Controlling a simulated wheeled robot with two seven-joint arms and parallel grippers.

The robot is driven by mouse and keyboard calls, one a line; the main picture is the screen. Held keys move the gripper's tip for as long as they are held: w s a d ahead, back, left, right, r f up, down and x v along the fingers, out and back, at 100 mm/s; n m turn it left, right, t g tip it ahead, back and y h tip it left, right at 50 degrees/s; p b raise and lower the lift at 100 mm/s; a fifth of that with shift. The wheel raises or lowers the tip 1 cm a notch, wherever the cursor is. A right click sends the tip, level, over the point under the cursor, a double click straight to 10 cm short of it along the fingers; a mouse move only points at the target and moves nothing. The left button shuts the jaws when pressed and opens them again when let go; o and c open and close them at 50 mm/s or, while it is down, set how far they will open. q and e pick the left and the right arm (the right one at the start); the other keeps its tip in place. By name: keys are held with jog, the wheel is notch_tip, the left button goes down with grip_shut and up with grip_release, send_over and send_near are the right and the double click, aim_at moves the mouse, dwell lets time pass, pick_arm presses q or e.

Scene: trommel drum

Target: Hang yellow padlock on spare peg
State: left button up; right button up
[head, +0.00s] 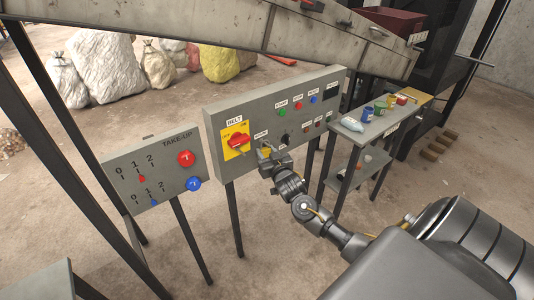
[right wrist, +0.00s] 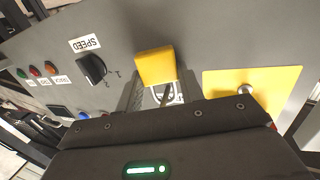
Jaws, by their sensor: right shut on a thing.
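The yellow padlock (right wrist: 157,66) is between the fingers of my right gripper (right wrist: 158,97), close in front of the grey control panel. In the right wrist view its yellow body shows beyond the fingers and part of its metal shackle shows between them. In the head view my right gripper (head: 266,152) is at the panel, right of the yellow BELT plate (head: 235,139) with its red switch. I cannot make out the spare peg; the gripper covers that part of the panel. I cannot tell whether the shackle touches anything. My left gripper is not in view.
The control panel (head: 218,112) also carries a black SPEED knob (right wrist: 92,68) and several coloured buttons. The TAKE-UP panel (head: 130,167) stands to the left. A small shelf table (head: 352,138) with cans and a bottle stands to the right. A conveyor frame (head: 215,18) runs overhead.

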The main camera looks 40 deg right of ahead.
jog(key=o, duration=1.1)
jog(key=shift+s, duration=0.1)
jog(key=shift+s+a, duration=0.15)
jog(key=shift+s, duration=0.05)
pick_arm(q)
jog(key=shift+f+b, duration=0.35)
jog(key=shift+b, duration=0.1)
pick_arm(e)
jog(key=v, duration=1)
jog(key=shift+s, duration=0.15)
